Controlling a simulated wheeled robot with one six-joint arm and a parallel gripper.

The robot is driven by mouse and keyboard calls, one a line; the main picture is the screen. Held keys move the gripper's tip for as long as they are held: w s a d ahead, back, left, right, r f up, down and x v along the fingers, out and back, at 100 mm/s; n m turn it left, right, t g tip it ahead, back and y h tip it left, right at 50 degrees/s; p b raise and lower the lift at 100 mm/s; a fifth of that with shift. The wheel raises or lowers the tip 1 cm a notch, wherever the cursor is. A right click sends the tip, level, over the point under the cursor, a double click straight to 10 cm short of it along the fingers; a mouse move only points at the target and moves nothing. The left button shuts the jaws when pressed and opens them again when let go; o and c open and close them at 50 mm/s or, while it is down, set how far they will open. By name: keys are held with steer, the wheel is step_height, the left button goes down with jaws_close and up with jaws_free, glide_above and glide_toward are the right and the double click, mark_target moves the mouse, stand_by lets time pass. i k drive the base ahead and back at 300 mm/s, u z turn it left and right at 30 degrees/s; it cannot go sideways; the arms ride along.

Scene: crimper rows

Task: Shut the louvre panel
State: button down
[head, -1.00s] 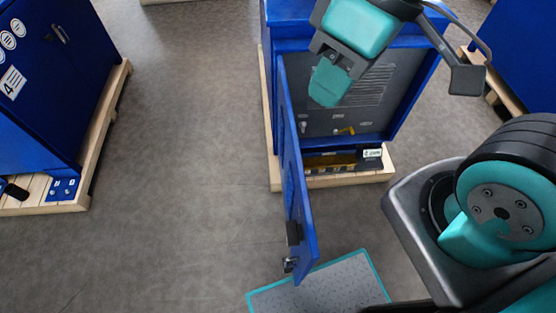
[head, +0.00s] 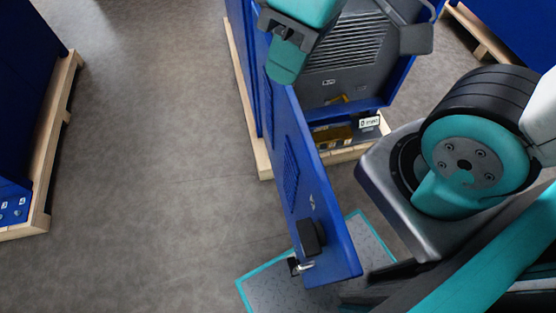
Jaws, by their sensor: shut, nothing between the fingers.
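The louvre panel (head: 300,185) is a blue hinged door that stands open, swung out from the front of the blue cabinet (head: 404,85) toward me. Slotted louvres, a black handle block (head: 311,237) and a metal latch piece show on its face near the lower end. The cabinet's grey interior (head: 350,60) is exposed. My gripper (head: 284,74) is shut and empty, with teal fingers pointing down. It appears over the panel's hinge end in the picture and hides part of it. I cannot tell whether it touches the panel.
The cabinet stands on a wooden pallet (head: 251,117). Another blue cabinet on a pallet (head: 57,130) stands at left, and one at upper right (head: 510,35). The floor between (head: 150,170) is clear.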

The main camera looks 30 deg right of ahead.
mark_target(305, 189)
steer(key=z, duration=0.35)
steer(key=k, duration=1.2)
steer(key=u, duration=0.45)
